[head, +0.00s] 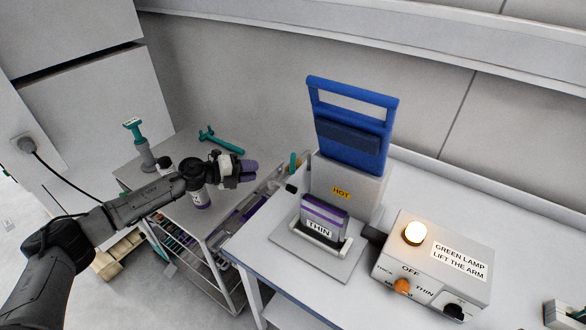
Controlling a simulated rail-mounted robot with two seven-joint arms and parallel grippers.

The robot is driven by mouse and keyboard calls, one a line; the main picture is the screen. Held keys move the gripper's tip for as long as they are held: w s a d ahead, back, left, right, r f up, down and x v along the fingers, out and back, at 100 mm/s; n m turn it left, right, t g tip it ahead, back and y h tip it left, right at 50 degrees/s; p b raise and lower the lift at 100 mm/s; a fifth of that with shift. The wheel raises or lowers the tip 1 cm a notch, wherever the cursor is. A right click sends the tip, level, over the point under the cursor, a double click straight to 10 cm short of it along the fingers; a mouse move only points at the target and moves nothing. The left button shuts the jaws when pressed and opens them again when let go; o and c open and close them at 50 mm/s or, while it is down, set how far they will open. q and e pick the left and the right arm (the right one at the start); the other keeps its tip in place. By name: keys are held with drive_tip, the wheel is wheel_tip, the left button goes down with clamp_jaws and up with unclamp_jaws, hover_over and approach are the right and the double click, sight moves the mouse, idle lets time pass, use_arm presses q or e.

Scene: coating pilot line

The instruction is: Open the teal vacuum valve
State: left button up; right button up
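Two teal things show in the head view, and I cannot tell for sure which is the vacuum valve. One is a teal T-shaped handle (133,124) on an upright grey cylinder, at the back left of the grey cart top. The other is a teal bar with a wider end (220,141), lying toward the back of the same top. My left gripper (249,171) reaches in from the left over the cart, with purple at its tip. It appears apart from both teal things. Its finger gap does not show clearly. My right gripper is out of view.
The cart (178,212) has open lower shelves. To the right, a white bench (272,262) holds a blue-handled press marked HOT (352,125) and a control box (432,268) with a lit lamp.

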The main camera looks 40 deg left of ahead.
sight(292, 166)
use_arm(q)
drive_tip(key=x, duration=1.3)
drive_tip(key=shift+w+d+f, duration=0.1)
drive_tip(key=shift+w+d, duration=0.15)
drive_tip(key=shift+d, duration=0.05)
clamp_jaws()
